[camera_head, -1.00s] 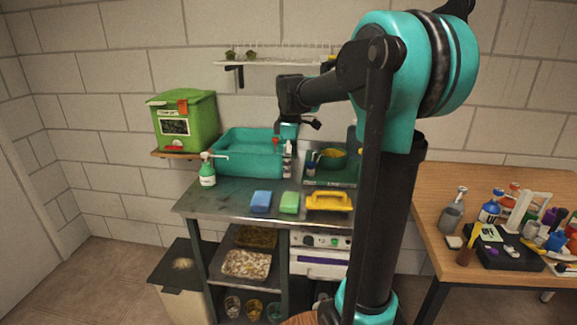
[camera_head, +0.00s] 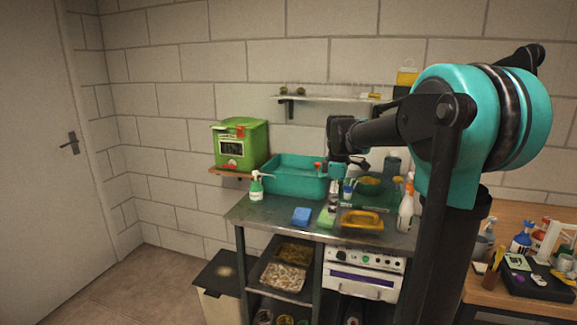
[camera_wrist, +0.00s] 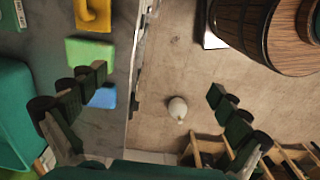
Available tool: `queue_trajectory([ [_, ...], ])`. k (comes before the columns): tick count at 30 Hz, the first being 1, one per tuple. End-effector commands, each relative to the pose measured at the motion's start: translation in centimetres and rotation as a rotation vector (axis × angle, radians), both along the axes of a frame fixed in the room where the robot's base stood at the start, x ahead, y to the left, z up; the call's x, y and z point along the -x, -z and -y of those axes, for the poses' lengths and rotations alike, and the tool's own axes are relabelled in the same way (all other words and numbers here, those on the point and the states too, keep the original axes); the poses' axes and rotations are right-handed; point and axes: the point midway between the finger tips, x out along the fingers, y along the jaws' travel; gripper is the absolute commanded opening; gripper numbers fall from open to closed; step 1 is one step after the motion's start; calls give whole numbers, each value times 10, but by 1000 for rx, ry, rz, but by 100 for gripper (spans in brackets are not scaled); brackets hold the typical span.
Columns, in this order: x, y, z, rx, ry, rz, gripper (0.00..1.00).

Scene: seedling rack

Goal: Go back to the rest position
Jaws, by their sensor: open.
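My gripper (camera_wrist: 158,105) is open and empty in the wrist view, one finger left and one right, with bare floor showing between them. In the head view my teal wrist end (camera_head: 338,172) hangs over the metal bench (camera_head: 262,213), in front of the teal basin (camera_head: 290,180). A blue sponge (camera_head: 301,216), a green sponge (camera_head: 326,219) and a yellow tool (camera_head: 362,221) lie on the bench. In the wrist view the green sponge (camera_wrist: 90,51) and blue sponge (camera_wrist: 103,97) are beside the left finger. The fingertips are hard to make out in the head view.
A spray bottle (camera_head: 256,187) and a green box (camera_head: 240,145) stand left. White spray bottles (camera_head: 406,212) stand at the bench's right end. A wooden table (camera_head: 512,214) with bottles is at right. A wooden barrel (camera_wrist: 262,35) and a white round object (camera_wrist: 178,108) show in the wrist view.

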Motion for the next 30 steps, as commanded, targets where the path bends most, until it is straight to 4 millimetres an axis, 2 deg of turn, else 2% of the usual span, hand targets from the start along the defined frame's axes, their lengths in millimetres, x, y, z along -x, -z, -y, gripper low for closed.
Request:
queue_trajectory([
  [9, 21, 22, 6, -7, 139, 41, 100],
  [17, 56, 56, 16, -26, 361, 104, 100],
  [23, 105, 100, 26, -69, 633, 178, 100],
  [30, 189, 169, 38, -177, 1068, 283, 100],
])
